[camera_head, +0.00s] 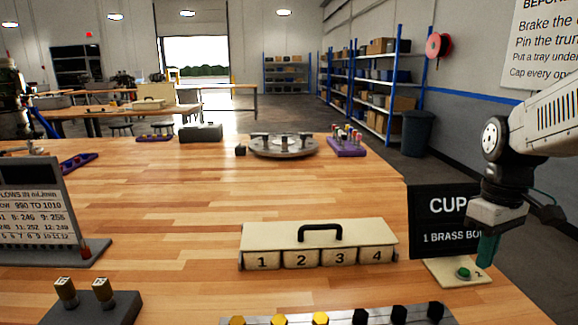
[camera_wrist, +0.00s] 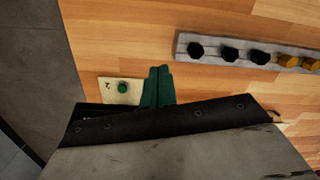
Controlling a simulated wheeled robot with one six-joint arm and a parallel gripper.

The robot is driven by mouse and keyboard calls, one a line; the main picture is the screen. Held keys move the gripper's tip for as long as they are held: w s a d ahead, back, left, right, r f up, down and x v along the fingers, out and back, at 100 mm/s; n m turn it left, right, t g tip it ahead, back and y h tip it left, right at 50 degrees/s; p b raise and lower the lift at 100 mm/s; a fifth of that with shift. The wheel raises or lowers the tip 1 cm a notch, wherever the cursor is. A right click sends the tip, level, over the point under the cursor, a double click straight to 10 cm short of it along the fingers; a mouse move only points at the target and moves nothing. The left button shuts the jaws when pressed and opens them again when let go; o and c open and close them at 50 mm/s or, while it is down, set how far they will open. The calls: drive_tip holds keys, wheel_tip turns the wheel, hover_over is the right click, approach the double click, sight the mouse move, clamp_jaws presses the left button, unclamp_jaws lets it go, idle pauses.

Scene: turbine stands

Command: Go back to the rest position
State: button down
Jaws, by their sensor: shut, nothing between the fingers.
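My gripper (camera_head: 487,250) is at the right of the head view, pointing down above the table's right edge. Its green fingers are together and hold nothing; they also show in the wrist view (camera_wrist: 158,88). Just below it in the head view is a cream plate (camera_head: 447,273) with a green button (camera_head: 464,273). In the wrist view the button (camera_wrist: 123,87) is left of the fingers. I cannot tell whether the fingertips touch the plate. My arm comes in from the right edge.
A black sign (camera_head: 440,215) stands close behind my gripper. A cream box (camera_head: 318,255) with numbered drawers sits left of it. A rail (camera_head: 340,319) with black and yellow knobs lies in front. A round grey fixture (camera_head: 284,146) stands farther back. The wooden table's middle is clear.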

drive_tip(key=s+a+m+t, duration=0.1)
drive_tip(key=s+a+m, duration=0.1)
drive_tip(key=s+a, duration=0.3)
drive_tip(key=s+a+r+m+t, duration=0.1)
drive_tip(key=s+a, duration=0.4)
drive_tip(key=s, duration=0.5)
drive_tip(key=shift+s+m, duration=0.35)
drive_tip(key=shift+m, duration=0.25)
drive_tip(key=shift+r, duration=0.1)
